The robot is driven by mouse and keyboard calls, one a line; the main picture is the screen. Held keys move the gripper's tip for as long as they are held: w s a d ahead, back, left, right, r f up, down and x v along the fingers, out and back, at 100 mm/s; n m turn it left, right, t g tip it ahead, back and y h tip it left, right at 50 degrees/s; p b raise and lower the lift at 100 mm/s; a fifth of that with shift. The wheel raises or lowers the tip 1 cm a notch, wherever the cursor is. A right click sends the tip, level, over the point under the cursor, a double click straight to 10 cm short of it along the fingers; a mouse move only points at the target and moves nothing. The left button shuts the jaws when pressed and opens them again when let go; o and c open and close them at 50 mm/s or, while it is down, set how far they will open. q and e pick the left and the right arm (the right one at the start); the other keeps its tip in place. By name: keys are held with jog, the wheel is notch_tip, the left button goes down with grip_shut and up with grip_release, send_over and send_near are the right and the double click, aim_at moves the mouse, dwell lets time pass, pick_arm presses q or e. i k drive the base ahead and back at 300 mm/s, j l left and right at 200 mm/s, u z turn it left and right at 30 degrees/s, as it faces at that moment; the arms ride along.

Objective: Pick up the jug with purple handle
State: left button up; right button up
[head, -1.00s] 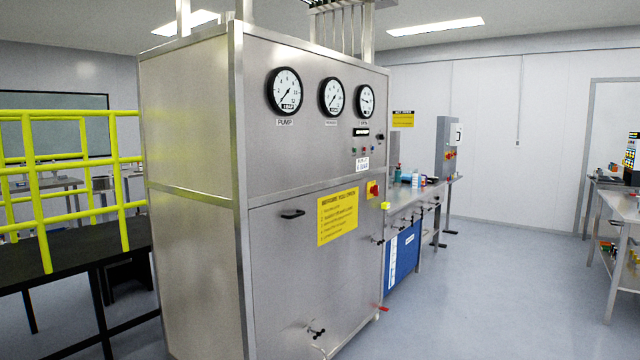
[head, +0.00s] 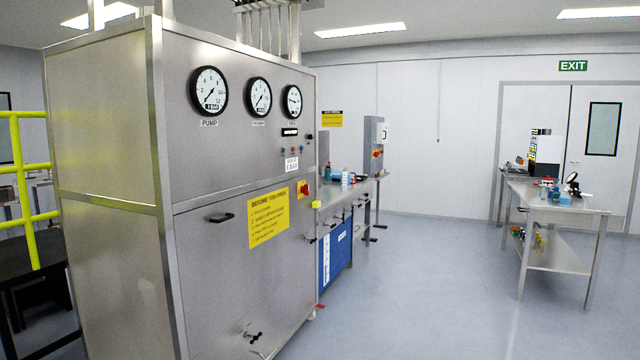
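I cannot make out a jug with a purple handle in the head view. Small bottles and containers (head: 346,178) stand on the steel bench (head: 335,200) behind the cabinet, too small to identify. Several small items, some blue (head: 565,199), lie on the steel table (head: 545,208) at the right, also too small to tell. Neither of my grippers is in view.
A large steel cabinet (head: 110,160) with three gauges and a yellow sign (head: 268,217) fills the left. A yellow railing (head: 22,170) and black table (head: 40,262) stand beyond its left side. The floor (head: 430,290) between cabinet and right table is clear. Closed doors (head: 555,130) are behind.

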aim_at(345, 175)
jog(key=i+z, duration=0.4)
jog(key=i, duration=3.15)
jog(key=i+l, duration=0.1)
jog(key=i, duration=1.4)
jog(key=i+u, duration=0.1)
jog(key=i, duration=1.4)
